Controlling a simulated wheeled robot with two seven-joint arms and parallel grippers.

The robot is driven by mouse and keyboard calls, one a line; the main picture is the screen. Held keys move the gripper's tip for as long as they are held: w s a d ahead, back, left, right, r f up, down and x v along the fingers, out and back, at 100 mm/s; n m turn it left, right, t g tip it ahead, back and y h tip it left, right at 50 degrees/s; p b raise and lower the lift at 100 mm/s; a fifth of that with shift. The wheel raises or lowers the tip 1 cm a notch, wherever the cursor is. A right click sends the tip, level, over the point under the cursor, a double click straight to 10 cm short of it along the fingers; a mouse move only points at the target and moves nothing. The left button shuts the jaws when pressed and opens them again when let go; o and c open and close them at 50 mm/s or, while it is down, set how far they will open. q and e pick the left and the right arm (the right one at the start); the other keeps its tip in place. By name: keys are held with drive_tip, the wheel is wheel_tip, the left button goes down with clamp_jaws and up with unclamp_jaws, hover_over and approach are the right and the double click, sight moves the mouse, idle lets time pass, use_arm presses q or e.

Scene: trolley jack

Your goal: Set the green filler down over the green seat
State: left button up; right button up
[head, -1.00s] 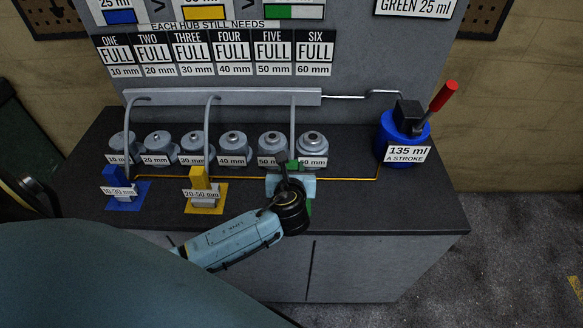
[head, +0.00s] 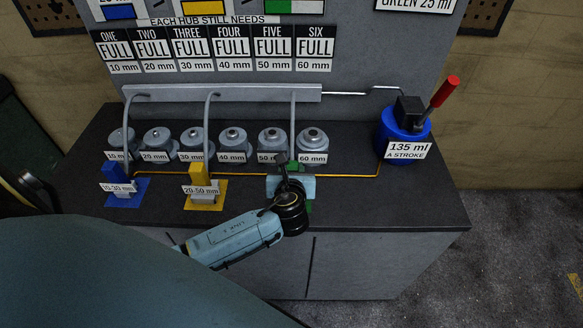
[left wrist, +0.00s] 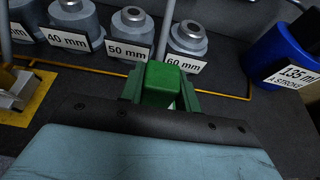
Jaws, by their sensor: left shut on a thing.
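The green filler (head: 293,166) is a small green block near the front right of the bench top, below the fifth and sixth hubs. My left gripper (head: 285,168) is shut on it; the arm and wrist hide much of it in the head view. The left wrist view shows the filler's green top (left wrist: 160,84) just beyond the gripper body. A strip of the green seat (head: 309,206) shows beside my wrist in the head view; the rest is hidden. I cannot tell whether the filler touches the seat. My right gripper is not in view.
Blue (head: 116,176) and yellow (head: 198,178) fillers stand on coloured pads to the left. Several grey hubs (head: 233,141) line the back, under a pipe rail (head: 225,94) with hanging tubes. A blue pump (head: 404,132) with a red handle stands right.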

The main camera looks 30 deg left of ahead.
use_arm(q)
drive_tip(key=shift+w+f, duration=0.1)
drive_tip(key=shift+f, duration=0.3)
drive_tip(key=o, duration=1.1)
drive_tip(key=shift+f, duration=0.1)
drive_tip(key=shift+o, duration=0.3)
drive_tip(key=shift+s+f, duration=0.2)
drive_tip(key=p+v, duration=0.1)
drive_tip(key=v, duration=1.2)
drive_tip(key=shift+r, duration=0.2)
drive_tip(key=shift+s+d, duration=0.1)
